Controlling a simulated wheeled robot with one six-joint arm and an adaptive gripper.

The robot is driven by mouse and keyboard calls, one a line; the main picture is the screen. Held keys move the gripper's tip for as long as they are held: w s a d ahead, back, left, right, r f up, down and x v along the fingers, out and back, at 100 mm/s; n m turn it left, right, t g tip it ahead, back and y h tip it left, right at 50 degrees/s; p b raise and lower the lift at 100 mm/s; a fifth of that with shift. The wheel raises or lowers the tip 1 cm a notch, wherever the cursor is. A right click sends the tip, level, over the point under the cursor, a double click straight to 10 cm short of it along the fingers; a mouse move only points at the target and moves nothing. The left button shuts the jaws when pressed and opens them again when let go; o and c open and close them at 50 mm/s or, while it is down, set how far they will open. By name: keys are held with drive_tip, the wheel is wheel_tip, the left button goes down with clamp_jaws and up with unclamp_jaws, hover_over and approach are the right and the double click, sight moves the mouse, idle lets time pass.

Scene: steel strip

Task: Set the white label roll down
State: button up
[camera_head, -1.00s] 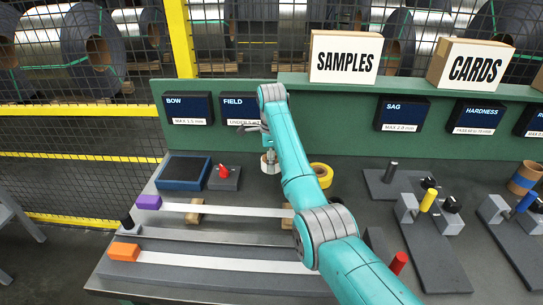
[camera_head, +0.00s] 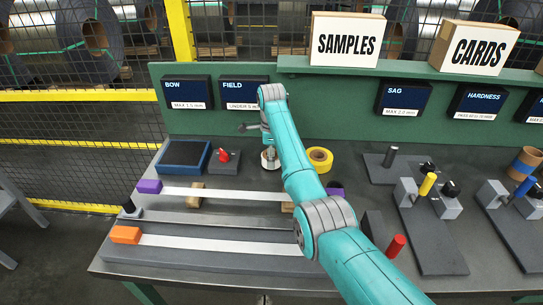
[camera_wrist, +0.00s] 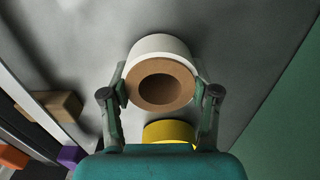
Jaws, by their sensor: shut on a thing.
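The white label roll (camera_wrist: 160,46) has a white outer side and a brown core, with its open end facing the wrist camera. My gripper (camera_wrist: 160,86) is shut on it, with one finger on each side. In the head view the roll (camera_head: 270,165) shows small at the end of my arm, between the red-topped piece and the yellow roll. My gripper (camera_head: 269,148) is partly hidden there by my arm. The roll is at or close above the grey bench top (camera_head: 250,180); I cannot tell whether it touches.
A yellow roll (camera_head: 319,154) lies just right of the white one. A red-topped piece (camera_head: 224,157) and blue-rimmed tray (camera_head: 183,157) stand left. Steel strips (camera_head: 225,194) lie in front. The green back panel (camera_head: 325,120) rises behind.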

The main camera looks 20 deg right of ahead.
drive_tip(key=shift+f, duration=0.25)
idle(0.3)
drive_tip(key=o, duration=1.3)
wheel_tip(320, 180, up, 8)
drive_tip(key=shift+f, duration=0.25)
